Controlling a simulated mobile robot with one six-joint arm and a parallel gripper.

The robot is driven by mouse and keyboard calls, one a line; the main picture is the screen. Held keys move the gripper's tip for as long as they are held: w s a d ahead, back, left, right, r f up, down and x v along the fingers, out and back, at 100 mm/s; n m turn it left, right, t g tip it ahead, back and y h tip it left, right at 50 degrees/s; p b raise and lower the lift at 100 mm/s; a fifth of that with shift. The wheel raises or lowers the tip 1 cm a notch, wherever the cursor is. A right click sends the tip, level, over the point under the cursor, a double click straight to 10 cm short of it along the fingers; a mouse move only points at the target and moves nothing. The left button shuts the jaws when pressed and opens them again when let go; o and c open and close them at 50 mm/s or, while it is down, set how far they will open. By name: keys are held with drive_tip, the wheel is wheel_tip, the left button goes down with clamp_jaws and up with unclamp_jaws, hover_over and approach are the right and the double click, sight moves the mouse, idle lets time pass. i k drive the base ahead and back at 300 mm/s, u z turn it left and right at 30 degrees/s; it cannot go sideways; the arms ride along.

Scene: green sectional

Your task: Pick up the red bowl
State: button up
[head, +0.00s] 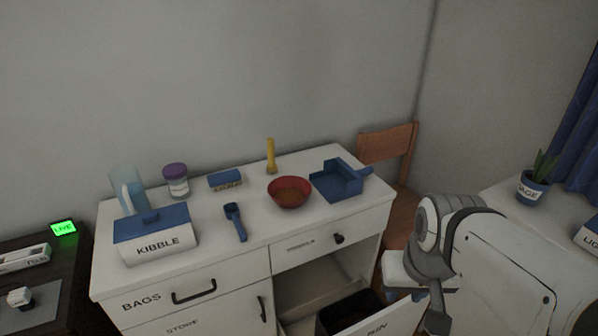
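The red bowl (288,194) stands upright on the white cabinet top (262,221), right of its middle, and something brownish shows inside it. My arm comes in from the lower right of the head view, apart from the bowl and to its right. The fingertips of my gripper cannot be made out there, so whether it is open or shut does not show.
Around the bowl are a blue dustpan-like tray (338,180), a yellow upright object (271,157), a blue scoop (235,221) and a blue box (225,180). The KIBBLE box (155,240) is at left. The BIN drawer (385,318) below is open. A wooden chair (388,145) stands behind right.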

sight(288, 192)
drive_tip(key=u, duration=0.15)
drive_tip(key=k, duration=0.2)
drive_tip(key=z, duration=2.8)
drive_tip(key=k, duration=1.7)
drive_tip(key=u, duration=2.05)
drive_tip(key=i, duration=1)
drive_tip(key=u, duration=0.1)
